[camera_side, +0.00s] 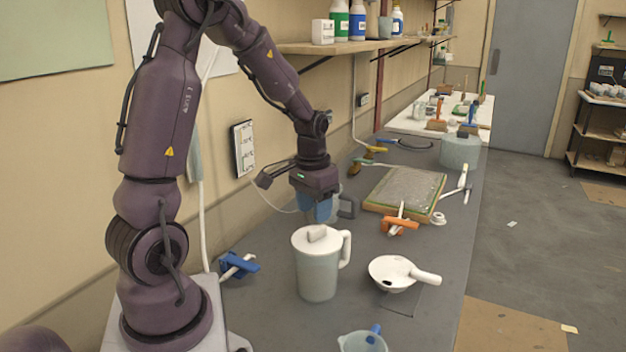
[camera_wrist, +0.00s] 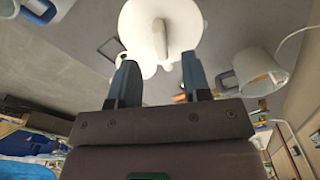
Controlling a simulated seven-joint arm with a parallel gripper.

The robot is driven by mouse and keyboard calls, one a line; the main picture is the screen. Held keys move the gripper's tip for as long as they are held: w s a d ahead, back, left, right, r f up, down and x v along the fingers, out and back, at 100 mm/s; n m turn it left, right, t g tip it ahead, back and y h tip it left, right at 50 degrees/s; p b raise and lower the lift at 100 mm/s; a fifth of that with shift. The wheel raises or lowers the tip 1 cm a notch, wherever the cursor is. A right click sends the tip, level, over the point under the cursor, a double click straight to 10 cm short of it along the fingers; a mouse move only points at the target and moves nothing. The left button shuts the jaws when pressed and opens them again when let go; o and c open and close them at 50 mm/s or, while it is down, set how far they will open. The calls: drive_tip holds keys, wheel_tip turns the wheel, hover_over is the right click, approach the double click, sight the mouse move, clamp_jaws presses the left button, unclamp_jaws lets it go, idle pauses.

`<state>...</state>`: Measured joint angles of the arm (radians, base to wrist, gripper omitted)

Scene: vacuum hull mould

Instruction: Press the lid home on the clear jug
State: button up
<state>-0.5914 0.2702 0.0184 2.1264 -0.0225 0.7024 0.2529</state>
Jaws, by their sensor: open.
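The clear jug (camera_side: 317,280) stands upright on the grey bench, with its handle on the right in the side view. A white lid (camera_side: 304,243) with a raised grip ridge sits on its top; I cannot tell how deep it is seated. The lid also fills the top middle of the wrist view (camera_wrist: 140,25). My gripper (camera_side: 317,218) is above and a little behind the lid, apart from it. In the wrist view its two blue fingers (camera_wrist: 160,72) are spread and empty, with the ridge lying ahead between their lines. The jug's body is mostly hidden there.
A white funnel-like bowl (camera_side: 392,270) lies right of the jug, and a clear measuring cup (camera_side: 362,342) is in front. A blue clamp (camera_side: 238,264) lies left. A container with a grey handle (camera_side: 346,207) stands behind. A framed grey slab (camera_side: 405,188) with an orange clamp (camera_side: 399,224) lies farther back.

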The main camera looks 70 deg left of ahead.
sight(311, 230)
wheel_tip(311, 230, up, 8)
drive_tip(key=shift+s, duration=0.2)
idle(0.4)
drive_tip(key=s+d+r+m+t, duration=0.2)
drive_tip(key=s+d+r, duration=0.1)
drive_tip(key=d, duration=0.6)
drive_tip(key=s+d+r+m+t, duration=0.2)
drive_tip(key=s+d+r+t, duration=0.1)
drive_tip(key=d, duration=0.7)
drive_tip(key=shift+s+r, duration=0.6)
drive_tip(key=shift+s, duration=0.3)
